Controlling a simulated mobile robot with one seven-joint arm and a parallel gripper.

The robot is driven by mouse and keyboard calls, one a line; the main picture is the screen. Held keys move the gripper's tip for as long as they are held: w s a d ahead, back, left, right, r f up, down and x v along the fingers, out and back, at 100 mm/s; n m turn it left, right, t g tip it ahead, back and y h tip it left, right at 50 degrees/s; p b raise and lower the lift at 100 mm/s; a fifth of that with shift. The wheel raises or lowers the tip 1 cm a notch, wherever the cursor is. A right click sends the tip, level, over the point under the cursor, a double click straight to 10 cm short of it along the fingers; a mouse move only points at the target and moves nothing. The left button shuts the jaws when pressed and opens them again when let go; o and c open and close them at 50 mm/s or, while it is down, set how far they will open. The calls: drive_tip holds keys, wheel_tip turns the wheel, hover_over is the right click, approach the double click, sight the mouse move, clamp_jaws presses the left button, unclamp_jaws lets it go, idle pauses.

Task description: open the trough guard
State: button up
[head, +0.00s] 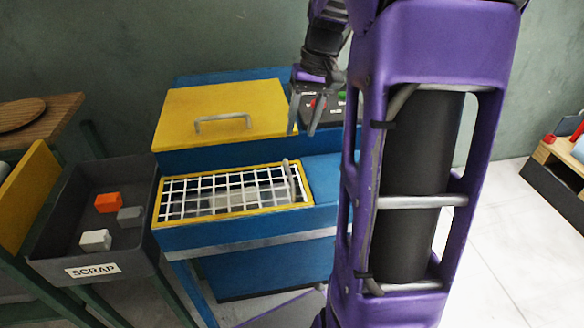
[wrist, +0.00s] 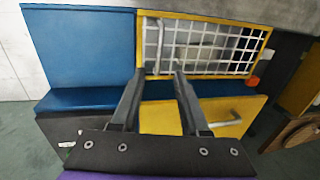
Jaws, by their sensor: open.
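The trough guard (head: 180,197) is a white grid in a yellow frame, lying flat over the trough at the front of the blue press. A grey upright bar handle (head: 290,178) stands at its right end. In the wrist view the guard (wrist: 215,71) fills the upper middle, with its bar (wrist: 160,42) at the left end. Pale blocks show under the grid. My gripper (head: 302,131) is open and empty, above and behind the bar end of the guard. In the wrist view my fingertips (wrist: 157,71) point toward that end, apart from it.
A yellow lid (head: 190,115) with a grey handle (head: 222,121) is behind the guard. A dark control box (head: 336,112) with red and green buttons stands right of it. A grey scrap bin (head: 72,165) holding several blocks is at left. Blue top (head: 325,175) right of the guard is clear.

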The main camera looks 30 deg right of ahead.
sight(290, 173)
drive_tip(key=f, duration=0.4)
drive_tip(key=a+f+b, duration=0.1)
drive_tip(key=f, duration=0.2)
drive_tip(key=a+f+b, duration=0.1)
drive_tip(key=f, duration=0.3)
drive_tip(key=shift+w+a+f, duration=0.1)
drive_tip(key=shift+w+f, duration=0.25)
drive_tip(key=shift+c, duration=0.2)
clamp_jaws()
idle(0.6)
